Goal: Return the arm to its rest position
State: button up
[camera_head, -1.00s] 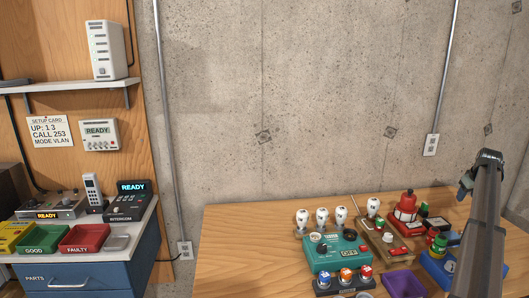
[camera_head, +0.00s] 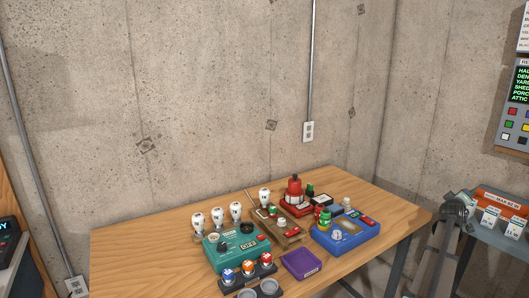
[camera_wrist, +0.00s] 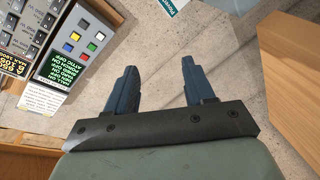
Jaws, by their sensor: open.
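My gripper (camera_wrist: 158,88) shows in the wrist view with its two blue-grey fingers spread apart. Nothing is between the fingers. Beyond them is the bare concrete wall, with a panel of coloured buttons (camera_wrist: 84,41) at the upper left. In the head view my arm rises at the lower right, to the right of the wooden table (camera_head: 140,240). The fingertips cannot be made out in the head view.
The table holds a teal box (camera_head: 236,247), a blue box (camera_head: 345,236), a red device (camera_head: 294,196), white bulb-like pieces (camera_head: 217,216) and a purple tray (camera_head: 302,263). A grey side table (camera_head: 492,252) with cards stands at the right. The table's left part is clear.

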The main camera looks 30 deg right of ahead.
jog(key=a+f+n+t+y, duration=0.1)
jog(key=a+f+n+y, duration=0.2)
jog(key=f, duration=2.9)
jog(key=w+a+f+y, duration=0.2)
jog(key=w+a+f, duration=0.45)
jog(key=a, duration=0.55)
jog(key=w+a+f+y, duration=0.2)
jog(key=w+a+f, duration=0.3)
jog(key=a+f, duration=0.45)
jog(key=w+a+f+y, duration=0.2)
jog(key=w+a+f, duration=0.35)
jog(key=a, duration=0.75)
jog(key=s+a+f+g+y, duration=0.2)
jog(key=a+f, duration=0.1)
jog(key=a, duration=0.8)
jog(key=s+a+f+g+y, duration=0.1)
jog(key=a+f, duration=0.2)
jog(key=a, duration=0.8)
jog(key=s+a+f+g+y, duration=0.2)
jog(key=a+f, duration=0.1)
jog(key=a, duration=0.7)
jog(key=s+a+r+g+y, duration=0.2)
jog(key=s+a+g, duration=0.4)
jog(key=s+a, duration=1.4)
jog(key=a, duration=0.2)
jog(key=shift+a+r+n+g, duration=0.25)
jog(key=shift+a+n+g, duration=0.05)
